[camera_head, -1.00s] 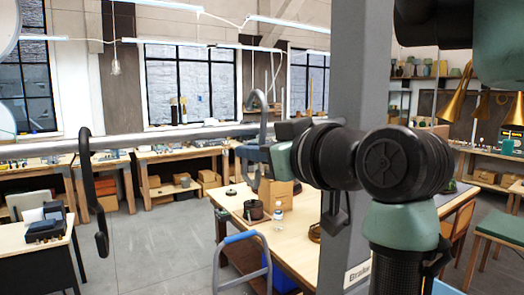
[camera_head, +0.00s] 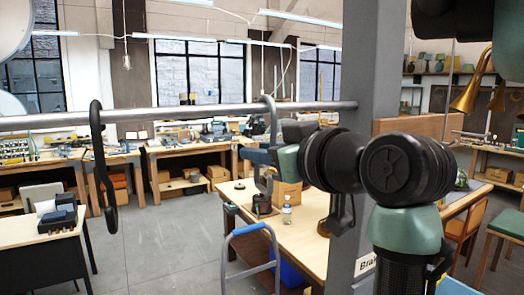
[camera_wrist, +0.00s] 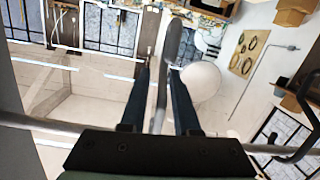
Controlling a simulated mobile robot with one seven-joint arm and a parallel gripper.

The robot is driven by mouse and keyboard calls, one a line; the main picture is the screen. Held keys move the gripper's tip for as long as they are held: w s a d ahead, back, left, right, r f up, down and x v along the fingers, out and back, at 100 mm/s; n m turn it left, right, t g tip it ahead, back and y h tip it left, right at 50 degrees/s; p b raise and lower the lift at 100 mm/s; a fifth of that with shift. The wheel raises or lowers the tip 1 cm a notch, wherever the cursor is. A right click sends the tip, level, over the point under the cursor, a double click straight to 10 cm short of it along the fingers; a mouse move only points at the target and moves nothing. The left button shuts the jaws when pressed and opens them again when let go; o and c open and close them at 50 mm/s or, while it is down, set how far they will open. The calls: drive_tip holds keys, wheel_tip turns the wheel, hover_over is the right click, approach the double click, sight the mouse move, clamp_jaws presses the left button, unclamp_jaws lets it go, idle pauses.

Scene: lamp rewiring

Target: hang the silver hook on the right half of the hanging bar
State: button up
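The silver hook (camera_head: 273,111) is a curved grey hook at the hanging bar (camera_head: 200,112), on the bar's right half near the post. Its bend rises just above the bar; I cannot tell whether it rests on it. My gripper (camera_head: 264,160) is below the bar, around the hook's lower part. In the wrist view my gripper (camera_wrist: 160,72) has its two dark fingers closed in on the silver hook (camera_wrist: 161,95), with the hook's bend beyond the fingertips. The bar (camera_wrist: 40,122) also crosses the wrist view, partly hidden behind my gripper.
A black hook (camera_head: 101,160) hangs on the bar's left half; it also shows at the right of the wrist view (camera_wrist: 302,145). A grey post (camera_head: 370,110) stands at the bar's right end. A wooden table (camera_head: 300,235) with a bottle (camera_head: 287,212) stands beyond. Open floor lies lower left.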

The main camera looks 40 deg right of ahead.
drive_tip(key=shift+o, duration=1)
drive_tip(key=v, duration=1.3)
